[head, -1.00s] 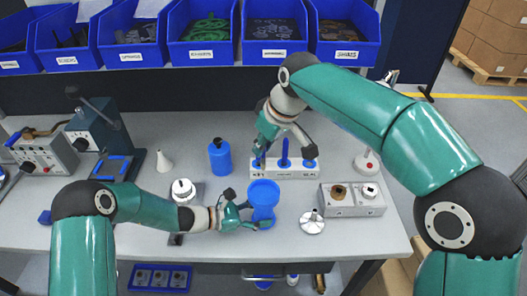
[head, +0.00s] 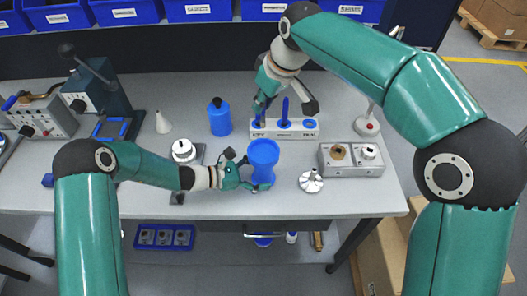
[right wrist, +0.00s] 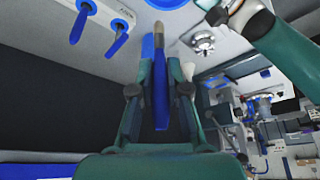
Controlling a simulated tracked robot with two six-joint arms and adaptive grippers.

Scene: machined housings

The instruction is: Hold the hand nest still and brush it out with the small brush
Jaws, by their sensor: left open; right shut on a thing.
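The hand nest, a blue cup-like piece with a narrowed waist (head: 262,158), stands upright near the front edge of the bench. My left gripper (head: 250,174) is open at its left side, fingers close around the lower part; contact cannot be told. My right gripper (head: 275,103) is over the left end of the white tool rack (head: 287,133). In the right wrist view it is shut on the small brush (right wrist: 160,85), with a blue handle and a brownish end pointing away. The brush is mostly hidden in the head view.
A blue bottle (head: 219,120) and a white cone (head: 162,123) stand left of the rack. A finned metal disc (head: 311,181) and a grey block with two fittings (head: 351,160) lie right of the nest. A round metal part (head: 183,151) sits left of it.

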